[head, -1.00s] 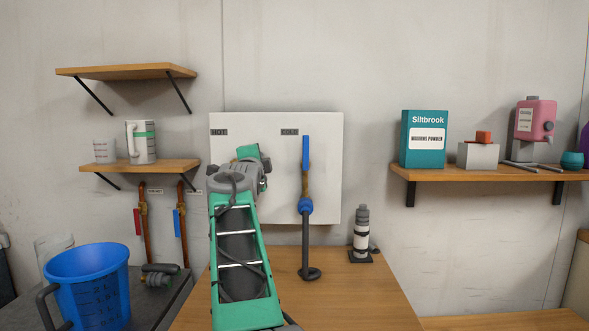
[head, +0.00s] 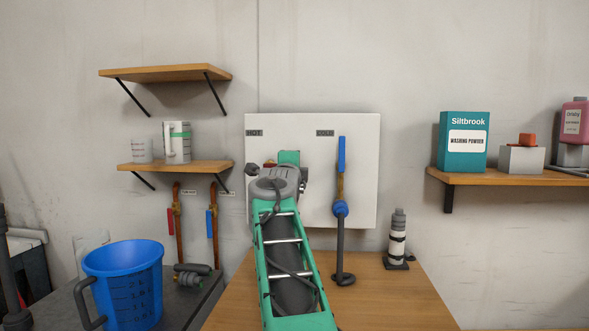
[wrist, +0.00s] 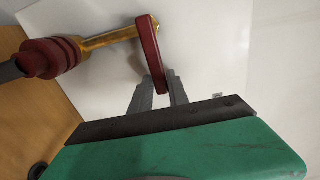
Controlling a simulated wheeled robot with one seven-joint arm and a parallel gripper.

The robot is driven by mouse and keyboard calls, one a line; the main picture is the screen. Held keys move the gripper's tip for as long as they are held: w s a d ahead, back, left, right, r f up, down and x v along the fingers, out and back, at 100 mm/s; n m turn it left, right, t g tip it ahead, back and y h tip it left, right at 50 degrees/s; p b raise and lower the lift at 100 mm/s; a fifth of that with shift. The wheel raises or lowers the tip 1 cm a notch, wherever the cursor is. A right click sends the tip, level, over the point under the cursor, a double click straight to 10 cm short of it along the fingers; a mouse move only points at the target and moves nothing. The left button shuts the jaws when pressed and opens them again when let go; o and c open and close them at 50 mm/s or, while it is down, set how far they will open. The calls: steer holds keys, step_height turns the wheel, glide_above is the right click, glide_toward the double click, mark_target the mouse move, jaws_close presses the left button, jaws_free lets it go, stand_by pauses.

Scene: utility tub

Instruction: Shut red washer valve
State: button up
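The red valve lever (wrist: 151,50) shows in the wrist view at the end of a brass pipe (wrist: 105,38) with a red hose collar (wrist: 50,57). The lever lies roughly crosswise to the pipe. My gripper (wrist: 161,78) has one finger on each side of the lever's lower end. The fingers are close to it, but whether they press on it is unclear. In the head view my arm hides most of the red valve, below the HOT label (head: 254,133) on the white panel (head: 300,123).
The cold valve's blue lever (head: 341,154) stands in line with its pipe, right of my wrist. A grey and white bottle (head: 398,237) stands on the wooden top (head: 405,290). A blue bucket (head: 122,285) is at lower left. Shelves (head: 515,179) flank the panel.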

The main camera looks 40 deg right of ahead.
steer(key=o, duration=0.3)
steer(key=shift+o, duration=0.2)
steer(key=v, duration=0.7)
steer(key=shift+s+a+b, duration=0.25)
steer(key=shift+s+b, duration=0.05)
steer(key=shift+b, duration=0.05)
